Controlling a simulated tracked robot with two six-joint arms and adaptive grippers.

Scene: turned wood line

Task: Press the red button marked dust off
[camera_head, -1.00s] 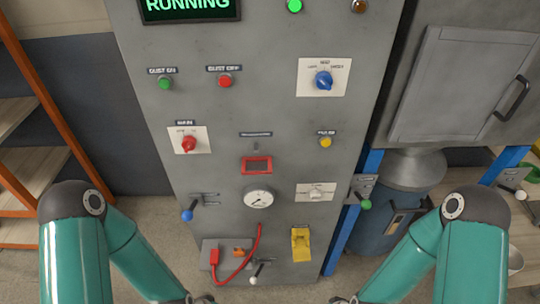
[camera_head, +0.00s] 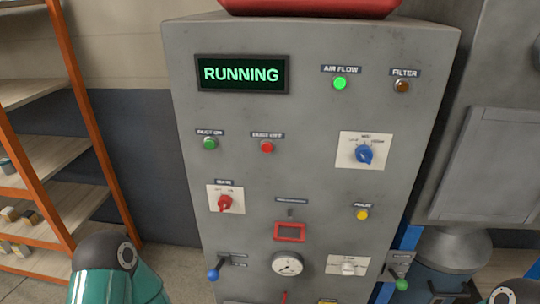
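The red dust off button (camera_head: 266,147) is on the upper middle of the grey control panel (camera_head: 300,115), under a small dark label. The green dust on button (camera_head: 210,143) is to its left. The display (camera_head: 241,74) above them reads RUNNING in green. The green air flow lamp (camera_head: 340,83) is lit. Neither of my grippers is in view. Part of my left arm shows at the lower left, and a small part of my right arm at the bottom right corner, both well below the button.
A red selector (camera_head: 224,203), a blue selector (camera_head: 364,154), a yellow button (camera_head: 362,213), a gauge (camera_head: 287,264) and a blue-knobbed lever (camera_head: 213,273) also sit on the panel. Orange-framed shelves (camera_head: 84,115) stand at the left. The space before the dust off button is clear.

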